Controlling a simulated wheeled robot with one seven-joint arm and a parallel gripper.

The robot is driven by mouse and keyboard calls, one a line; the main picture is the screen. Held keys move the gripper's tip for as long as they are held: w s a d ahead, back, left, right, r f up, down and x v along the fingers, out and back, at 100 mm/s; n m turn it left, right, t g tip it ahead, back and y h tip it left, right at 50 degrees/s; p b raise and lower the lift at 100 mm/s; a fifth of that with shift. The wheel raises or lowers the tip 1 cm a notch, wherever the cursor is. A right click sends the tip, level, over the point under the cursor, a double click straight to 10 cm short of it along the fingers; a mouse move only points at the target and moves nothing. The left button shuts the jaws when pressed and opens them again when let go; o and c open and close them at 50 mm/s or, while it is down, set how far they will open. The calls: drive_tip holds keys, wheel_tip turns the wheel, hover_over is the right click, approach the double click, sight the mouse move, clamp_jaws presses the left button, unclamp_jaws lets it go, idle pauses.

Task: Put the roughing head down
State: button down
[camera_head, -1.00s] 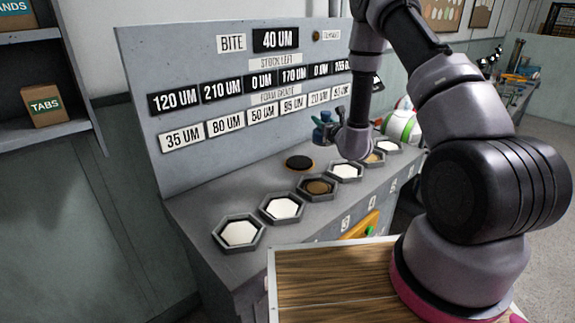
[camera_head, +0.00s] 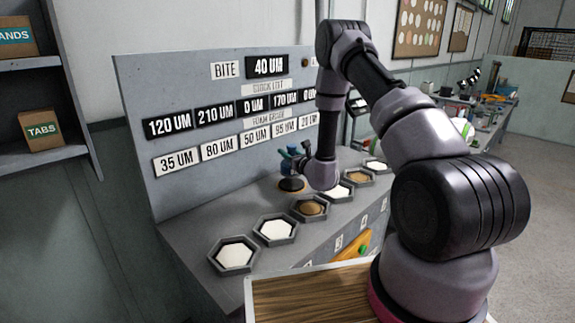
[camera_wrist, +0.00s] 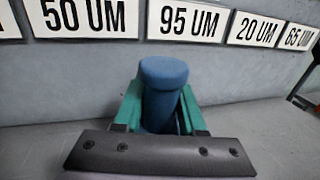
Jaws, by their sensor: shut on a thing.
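My gripper (camera_head: 288,160) is shut on the roughing head, which shows as a blue upright knob (camera_wrist: 163,85) between the green fingers in the wrist view. In the head view the gripper and the blue head (camera_head: 294,150) are directly over the dark round pad (camera_head: 291,185) on the bench. I cannot tell whether the head touches the pad. The lower part of the head is hidden by the dark gripper bar in the wrist view and by the fingers in the head view.
A row of hexagonal trays (camera_head: 233,268) with white or brown discs runs along the grey bench front, close to the pad. The upright grey panel (camera_head: 215,190) with number labels stands behind. A wooden-topped surface (camera_head: 300,295) is in front.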

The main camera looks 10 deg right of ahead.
drive_tip(key=shift+f, duration=2)
drive_tip(key=shift+f, duration=0.1)
drive_tip(key=shift+c, duration=2.4)
unclamp_jaws()
drive_tip(key=shift+f, duration=0.1)
